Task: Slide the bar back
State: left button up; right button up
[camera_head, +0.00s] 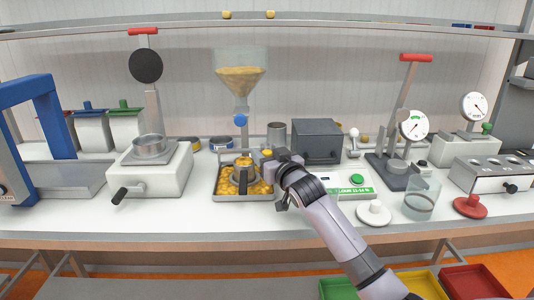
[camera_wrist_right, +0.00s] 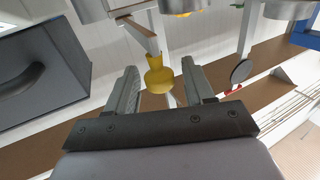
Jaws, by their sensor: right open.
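A yellow knob (camera_wrist_right: 158,75) shows in the right wrist view on the end of a thin grey bar (camera_wrist_right: 140,34). My right gripper (camera_wrist_right: 158,88) is open, with one finger on each side of the knob; I cannot tell whether either finger touches it. In the head view my right gripper (camera_head: 272,162) is low over the counter, just right of a tray of yellow grains, and its wrist hides much of what is behind. A small yellow spot (camera_head: 267,153) shows by the fingers, likely the same knob. My left gripper is not in view.
The metal tray (camera_head: 217,198) holds yellow grains and a dark-handled cup (camera_head: 243,176). A clear hopper (camera_head: 240,75) of grains hangs above it. A dark grey box (camera_head: 317,141) stands close behind on the right. The counter's front strip (camera_head: 150,222) is clear.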

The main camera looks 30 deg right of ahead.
jog(key=shift+w, duration=0.15)
grip_shut()
jog(key=w+a+b, duration=0.3)
jog(key=w+a, duration=0.4)
jog(key=a, duration=0.4)
jog(key=shift+a, duration=0.25)
